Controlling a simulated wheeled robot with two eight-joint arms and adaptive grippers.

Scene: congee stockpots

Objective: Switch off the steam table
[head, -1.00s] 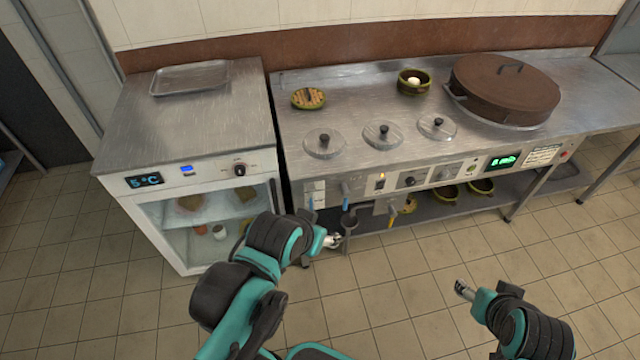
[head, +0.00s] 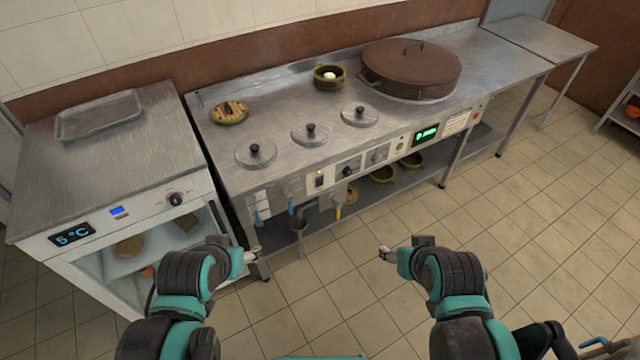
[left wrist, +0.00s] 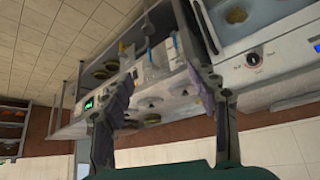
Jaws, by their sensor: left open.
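The steam table (head: 292,92) is a long steel counter along the back wall. My left gripper (head: 256,254) is open and empty, in front of and below the panel's left end. The left wrist view shows its two fingers (left wrist: 165,118) apart with nothing between them. My right gripper (head: 384,252) is empty in front of the table; its jaws are too small to read.
A glass-front fridge (head: 120,215) with a 5 °C display stands at the left, a tray on top. Three lids (head: 310,135), a brown-lidded pot (head: 410,68) and two bowls (head: 329,78) occupy the counter. Tiled floor (head: 480,225) is free at the right.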

